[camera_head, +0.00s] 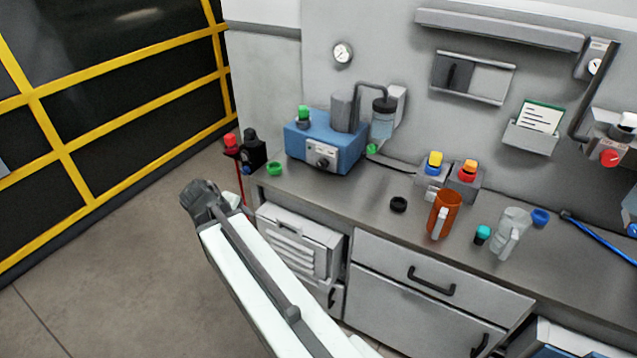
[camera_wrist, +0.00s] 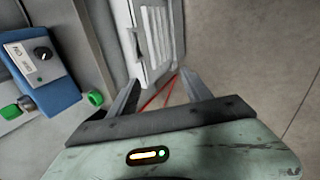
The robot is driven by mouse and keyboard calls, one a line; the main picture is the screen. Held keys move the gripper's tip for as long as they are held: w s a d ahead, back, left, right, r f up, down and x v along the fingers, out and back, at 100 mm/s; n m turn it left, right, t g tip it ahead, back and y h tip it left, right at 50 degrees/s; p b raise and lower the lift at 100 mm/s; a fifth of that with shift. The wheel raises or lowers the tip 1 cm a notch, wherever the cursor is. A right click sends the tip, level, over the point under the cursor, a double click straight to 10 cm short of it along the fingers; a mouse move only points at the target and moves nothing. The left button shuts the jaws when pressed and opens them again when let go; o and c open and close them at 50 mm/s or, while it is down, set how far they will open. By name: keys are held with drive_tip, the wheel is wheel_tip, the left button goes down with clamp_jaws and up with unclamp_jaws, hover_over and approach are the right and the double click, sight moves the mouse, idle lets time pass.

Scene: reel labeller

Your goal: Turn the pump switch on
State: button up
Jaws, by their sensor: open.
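The blue pump unit (camera_head: 345,152) stands on the back left of the counter. Its pale front panel (camera_head: 323,154) carries a dark round knob (camera_head: 322,163), which looks like the pump switch; its setting is too small to read here. In the wrist view the blue unit (camera_wrist: 50,97) is at the left edge, tilted, with the dark knob (camera_wrist: 42,53) and small lettering on its panel. My gripper (camera_wrist: 162,90) is open and empty, well apart from the knob. In the head view my arm reaches in front of the counter's left end, and its fingers are not clear there.
A green ring (camera_head: 275,169) and a black bottle (camera_head: 252,150) stand near the counter's left end. A louvred cabinet front (camera_head: 297,243) is below. An orange mug (camera_head: 444,215) and button boxes (camera_head: 465,172) stand farther right. Open floor (camera_head: 110,250) lies left.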

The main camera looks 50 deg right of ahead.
drive_tip(key=d+f+n+h+b, duration=0.1)
drive_tip(key=d+n+h+b, duration=0.1)
drive_tip(key=d+b, duration=0.2)
drive_tip(key=w+d+f+n+t+h+b, duration=0.1)
drive_tip(key=d+n+h+b, duration=0.2)
drive_tip(key=d, duration=0.7)
drive_tip(key=d+f+n+h+b, duration=0.1)
drive_tip(key=d+n+h+b, duration=0.2)
drive_tip(key=d+b, duration=0.2)
drive_tip(key=shift+x, duration=1.65)
drive_tip(key=n+t+h+b, duration=0.1)
drive_tip(key=n+h+b, duration=0.3)
drive_tip(key=n+b, duration=0.15)
approach(321, 166)
drive_tip(key=shift+d+f+n+p, duration=0.25)
drive_tip(key=shift+d+f+p, duration=0.15)
drive_tip(key=shift+d, duration=0.15)
drive_tip(key=shift+d+r+n+t, duration=0.25)
drive_tip(key=shift+r+n+t, duration=0.15)
drive_tip(key=shift+r, duration=0.05)
drive_tip(key=x, duration=0.7)
drive_tip(key=shift+w+d, duration=0.1)
drive_tip(key=shift+d, duration=0.25)
clamp_jaws()
